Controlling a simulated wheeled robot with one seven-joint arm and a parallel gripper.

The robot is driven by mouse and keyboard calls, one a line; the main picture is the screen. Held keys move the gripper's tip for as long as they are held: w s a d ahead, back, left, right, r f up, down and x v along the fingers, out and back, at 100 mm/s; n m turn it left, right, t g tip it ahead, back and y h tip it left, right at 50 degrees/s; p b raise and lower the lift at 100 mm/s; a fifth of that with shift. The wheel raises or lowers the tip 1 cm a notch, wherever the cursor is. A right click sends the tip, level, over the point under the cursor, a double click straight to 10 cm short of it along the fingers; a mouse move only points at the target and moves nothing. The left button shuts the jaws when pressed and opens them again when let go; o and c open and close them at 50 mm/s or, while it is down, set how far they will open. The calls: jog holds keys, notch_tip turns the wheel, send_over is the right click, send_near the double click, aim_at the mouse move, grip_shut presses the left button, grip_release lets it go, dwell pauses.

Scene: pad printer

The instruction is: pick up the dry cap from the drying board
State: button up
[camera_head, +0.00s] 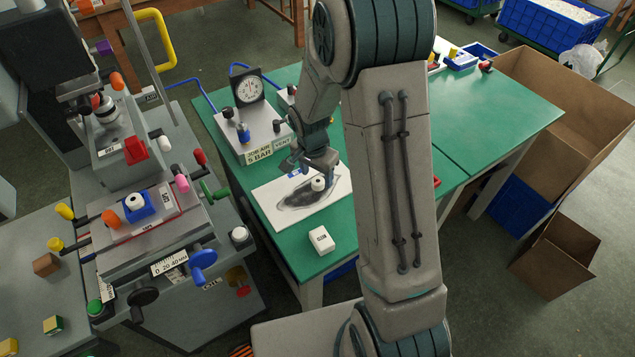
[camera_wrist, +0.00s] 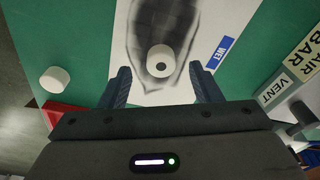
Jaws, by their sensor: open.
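The drying board (camera_head: 342,188) is a white sheet with a dark grey smudge, lying on the green table. It also shows in the wrist view (camera_wrist: 126,30), with a blue WET label (camera_wrist: 218,52) by its edge. A white round cap (camera_head: 318,184) stands on the smudge. My gripper (camera_head: 312,163) is over the board, close to the cap. In the wrist view my gripper (camera_wrist: 160,70) is open, its fingers either side of the cap's near side. Whether it touches the cap cannot be told.
A gauge box (camera_head: 250,125) stands behind the board. A white block (camera_head: 320,240) sits at the table's front. The pad printer (camera_head: 150,215) stands left.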

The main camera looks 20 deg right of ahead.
aim_at(318, 181)
jog(key=shift+w+d+f, duration=0.1)
jog(key=shift+w+f, duration=0.05)
jog(key=shift+f, duration=0.65)
jog(key=shift+w+d+f, duration=0.1)
jog(key=shift+f, duration=0.7)
jog(key=c, duration=1.1)
jog(key=shift+o, duration=0.2)
jog(key=shift+r, duration=0.15)
